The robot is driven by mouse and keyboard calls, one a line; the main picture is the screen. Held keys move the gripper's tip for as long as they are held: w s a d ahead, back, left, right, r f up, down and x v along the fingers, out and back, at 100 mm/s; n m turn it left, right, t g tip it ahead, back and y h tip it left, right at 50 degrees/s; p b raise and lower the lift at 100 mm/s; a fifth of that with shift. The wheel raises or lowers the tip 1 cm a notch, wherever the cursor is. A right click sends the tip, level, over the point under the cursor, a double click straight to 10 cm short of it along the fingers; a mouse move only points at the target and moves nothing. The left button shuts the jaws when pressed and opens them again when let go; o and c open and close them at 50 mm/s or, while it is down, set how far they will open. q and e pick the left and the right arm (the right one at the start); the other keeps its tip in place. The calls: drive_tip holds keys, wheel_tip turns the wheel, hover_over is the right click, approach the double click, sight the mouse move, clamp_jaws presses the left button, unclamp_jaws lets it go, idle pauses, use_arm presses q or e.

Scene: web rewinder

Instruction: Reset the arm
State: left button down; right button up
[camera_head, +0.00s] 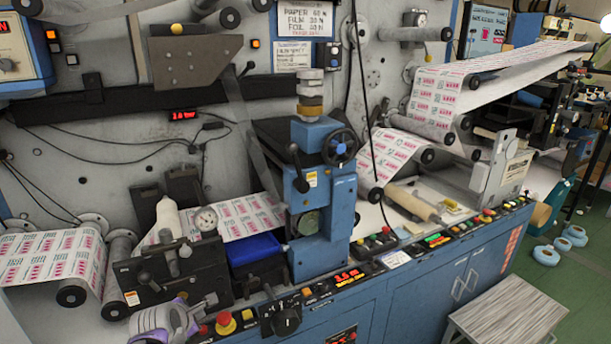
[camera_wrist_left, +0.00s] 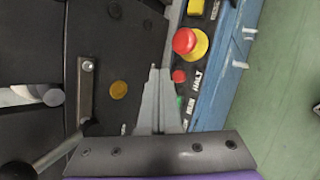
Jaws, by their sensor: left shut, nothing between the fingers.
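My left gripper (camera_head: 207,303) comes in at the bottom left of the head view, with a purple body and grey fingers. It is in front of the black clamp unit (camera_head: 165,280) on the machine's front edge, left of a red mushroom button (camera_head: 226,321). In the left wrist view, the left gripper (camera_wrist_left: 155,72) is shut and empty, its fingers together beside the control strip. The red button (camera_wrist_left: 185,41) on its yellow collar is just to the right of the fingertips. I cannot tell whether the fingers touch the panel. My right gripper is out of view.
A black rotary knob (camera_head: 284,317) and a blue bin (camera_head: 256,258) are right of the gripper. The blue slitter post (camera_head: 320,210) stands beyond them. Printed web (camera_head: 45,255) runs over rollers at left. A grey slatted stool (camera_head: 508,318) stands at the lower right.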

use_arm(q)
drive_tip(key=s+d+f+m+g, duration=0.1)
drive_tip(key=s+d+m, duration=0.3)
drive_tip(key=s+m, duration=0.4)
drive_tip(key=s+d+f+m+g, duration=0.1)
drive_tip(key=s+d+m, duration=0.4)
drive_tip(key=s+m, duration=0.4)
drive_tip(key=s+d+f+m+g+h+p, duration=0.1)
drive_tip(key=s+d+m, duration=0.3)
drive_tip(key=s+m, duration=0.5)
drive_tip(key=shift+d+f, duration=0.15)
drive_tip(key=shift+f, duration=0.25)
idle(1.3)
